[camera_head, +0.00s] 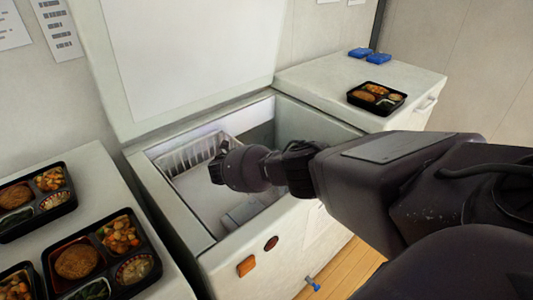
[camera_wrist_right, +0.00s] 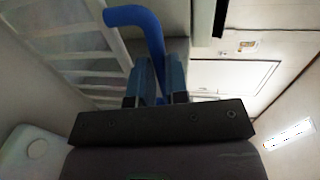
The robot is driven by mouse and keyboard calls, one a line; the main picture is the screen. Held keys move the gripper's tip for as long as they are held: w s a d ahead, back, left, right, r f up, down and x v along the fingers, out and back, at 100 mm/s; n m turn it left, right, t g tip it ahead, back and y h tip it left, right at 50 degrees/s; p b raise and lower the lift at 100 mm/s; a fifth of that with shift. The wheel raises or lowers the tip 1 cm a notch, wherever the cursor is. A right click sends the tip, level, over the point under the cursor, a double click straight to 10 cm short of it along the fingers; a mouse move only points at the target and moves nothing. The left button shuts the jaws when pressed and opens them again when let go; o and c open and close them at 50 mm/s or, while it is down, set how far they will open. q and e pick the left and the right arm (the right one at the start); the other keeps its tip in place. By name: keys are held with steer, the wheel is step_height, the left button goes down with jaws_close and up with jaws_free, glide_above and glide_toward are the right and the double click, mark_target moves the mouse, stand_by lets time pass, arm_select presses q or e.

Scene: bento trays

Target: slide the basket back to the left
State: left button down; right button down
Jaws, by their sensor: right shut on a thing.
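The white slatted basket (camera_head: 185,159) sits inside the open chest freezer, toward its left end. Its white slats (camera_wrist_right: 75,45) also show at the left of the right wrist view. My right gripper (camera_head: 216,162) reaches down into the freezer at the basket's right side. In the wrist view my right gripper (camera_wrist_right: 161,88) is shut on a bent blue handle (camera_wrist_right: 135,16). The handle runs from the basket side toward the fingers; where it joins the basket is not clear. My arm hides part of the freezer's inside. My left gripper is not in view.
The freezer's raised lid (camera_head: 190,50) stands behind, and its front rim (camera_head: 265,225) lies below my arm. Several filled bento trays lie on the left counter (camera_head: 95,165). Another bento tray (camera_head: 376,97) and blue items (camera_head: 362,53) lie on the right cabinet.

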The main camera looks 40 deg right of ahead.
steer(key=shift+a, duration=0.65)
steer(key=shift+f, duration=0.1)
steer(key=c, duration=1.4)
jaws_free()
steer(key=shift+a, duration=0.15)
steer(key=p+v, duration=0.1)
steer(key=v, duration=0.9)
steer(key=shift+a+r, duration=0.2)
steer(key=shift+a, duration=0.2)
steer(key=shift+s, duration=0.1)
